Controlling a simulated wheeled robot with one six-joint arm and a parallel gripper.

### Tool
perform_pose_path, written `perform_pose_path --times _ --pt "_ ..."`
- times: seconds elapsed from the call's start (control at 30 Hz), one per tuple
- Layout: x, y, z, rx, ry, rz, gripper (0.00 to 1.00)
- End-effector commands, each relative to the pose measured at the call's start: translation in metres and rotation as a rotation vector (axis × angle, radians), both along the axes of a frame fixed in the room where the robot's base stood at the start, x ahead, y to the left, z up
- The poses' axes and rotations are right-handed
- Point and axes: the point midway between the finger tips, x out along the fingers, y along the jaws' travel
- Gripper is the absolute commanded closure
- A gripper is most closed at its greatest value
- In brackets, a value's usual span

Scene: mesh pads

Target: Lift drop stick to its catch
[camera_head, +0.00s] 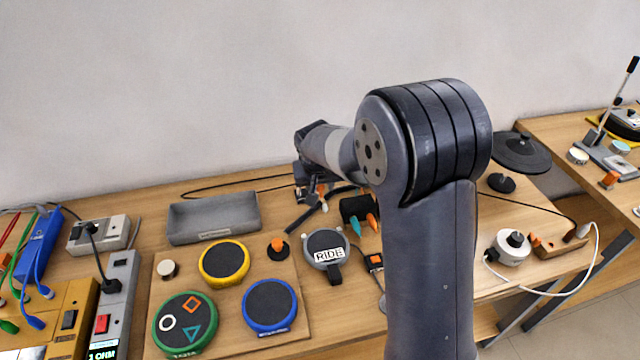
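My arm rises in front and reaches back toward the wall. My gripper (315,192) is small and far off at the arm's far end, over the back of the table. Its fingers are too small to make out, so I cannot tell whether it holds anything. A dark stick-like piece (308,214) lies slanted just below it; I cannot tell whether they touch. Another upright stick with a black grip (619,92) stands on a grey base at the far right. I cannot tell which is the drop stick, and no catch can be made out clearly.
A board (225,335) holds yellow (224,263), green (184,322) and blue (269,306) rimmed pads. A grey RIDE pad (327,248) is beside it. A grey tray (213,218) stands behind. Boxes and cables crowd the left. A white round device (509,248) is right of my arm.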

Motion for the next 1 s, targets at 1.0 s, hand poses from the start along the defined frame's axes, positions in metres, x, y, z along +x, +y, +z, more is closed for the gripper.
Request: perform_pose_path --times 1.0 --pt "0.015 0.003 0.016 0.002 -0.005 0.000 1.00"
